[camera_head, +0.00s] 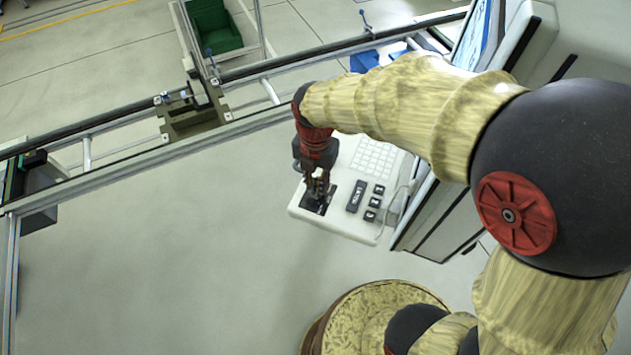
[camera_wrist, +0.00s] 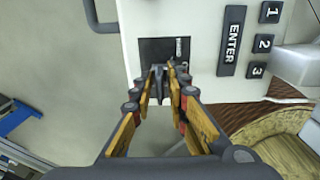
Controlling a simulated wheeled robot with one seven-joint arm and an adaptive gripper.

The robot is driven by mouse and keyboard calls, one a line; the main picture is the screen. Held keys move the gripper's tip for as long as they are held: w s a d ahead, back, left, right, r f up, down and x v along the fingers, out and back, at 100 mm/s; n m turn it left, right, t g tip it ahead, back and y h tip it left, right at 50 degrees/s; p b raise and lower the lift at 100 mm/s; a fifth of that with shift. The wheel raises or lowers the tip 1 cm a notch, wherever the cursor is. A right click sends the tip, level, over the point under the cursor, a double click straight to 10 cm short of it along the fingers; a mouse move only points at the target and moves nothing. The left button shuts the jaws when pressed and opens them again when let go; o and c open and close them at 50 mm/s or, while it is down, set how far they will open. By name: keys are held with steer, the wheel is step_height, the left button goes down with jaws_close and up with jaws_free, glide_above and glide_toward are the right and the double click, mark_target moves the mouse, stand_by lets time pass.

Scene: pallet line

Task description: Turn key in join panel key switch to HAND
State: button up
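The white join panel (camera_head: 340,222) with its keypad stands in the middle of the head view. The key switch's black plate (camera_wrist: 152,47) is at the panel's near left corner and also shows in the head view (camera_head: 330,208).
The ENTER button (camera_wrist: 232,42) and the buttons 1, 2 and 3 (camera_wrist: 263,43) are just right of the plate. A grey screen housing (camera_head: 440,205) rises behind the panel's right side. A metal rail (camera_head: 130,155) crosses behind my gripper. The floor at left is clear.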

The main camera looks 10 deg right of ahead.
jaws_close()
